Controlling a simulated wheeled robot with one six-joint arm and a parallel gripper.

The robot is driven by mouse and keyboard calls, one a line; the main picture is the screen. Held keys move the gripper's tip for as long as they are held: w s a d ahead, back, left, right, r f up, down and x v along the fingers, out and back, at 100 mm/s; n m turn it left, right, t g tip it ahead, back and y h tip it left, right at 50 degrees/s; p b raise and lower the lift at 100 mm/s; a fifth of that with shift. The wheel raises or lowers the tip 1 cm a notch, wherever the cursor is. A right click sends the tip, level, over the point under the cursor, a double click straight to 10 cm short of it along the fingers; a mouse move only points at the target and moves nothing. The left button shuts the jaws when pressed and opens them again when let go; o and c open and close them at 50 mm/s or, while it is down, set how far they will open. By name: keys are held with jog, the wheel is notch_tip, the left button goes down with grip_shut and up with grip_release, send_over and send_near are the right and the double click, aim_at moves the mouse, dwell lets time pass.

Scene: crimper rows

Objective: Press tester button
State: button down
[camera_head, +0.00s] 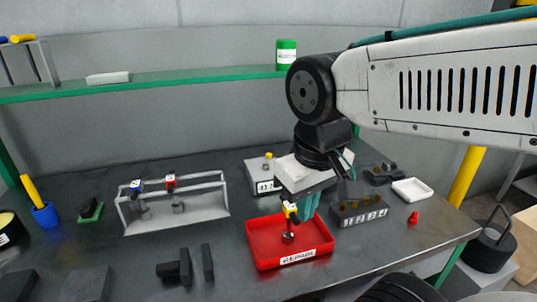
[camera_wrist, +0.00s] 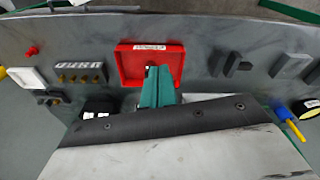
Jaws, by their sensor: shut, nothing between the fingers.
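The tester looks to be the light grey box (camera_head: 256,173) with a small display and a yellow-topped button (camera_head: 268,156), at the back of the bench in the head view. Its right part is hidden behind my wrist. My gripper (camera_head: 308,208) points down in front and to the right of it, with its green fingers shut and empty. The fingers also show in the wrist view (camera_wrist: 159,72), over the near part of the red tray. I cannot make out the tester's button in the wrist view. The gripper appears apart from the button.
The red tray (camera_head: 262,258) labelled REPAIR holds a yellow-and-black tipped part (camera_head: 290,212). A grey rack (camera_head: 133,219) with two tipped parts stands left. A dark labelled block (camera_head: 359,214), white dish (camera_head: 412,190) and red piece (camera_head: 413,218) lie right. A green shelf (camera_head: 180,80) runs behind.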

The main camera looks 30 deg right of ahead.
jog(key=w+d+f+m+t+h, duration=0.1)
jog(key=w+d, duration=0.5)
jog(key=w, duration=0.8)
jog(key=w+d+f+m+h, duration=0.1)
jog(key=w+d+h, duration=0.3)
jog(key=w, duration=1.1)
jog(key=w+d+f+m+t+h, duration=0.1)
jog(key=w+d+f+h, duration=0.1)
jog(key=w+d, duration=0.8)
jog(key=w, duration=0.4)
jog(key=shift+w+d+m+t+h, duration=0.2)
jog(key=shift+m+t+h, duration=0.1)
jog(key=shift+h, duration=0.1)
jog(key=shift+f, duration=0.1)
send_over(268, 158)
jog(key=shift+f, duration=4.4)
jog(key=shift+f, duration=0.1)
jog(key=shift+a+f, duration=0.1)
jog(key=shift+f, duration=0.2)
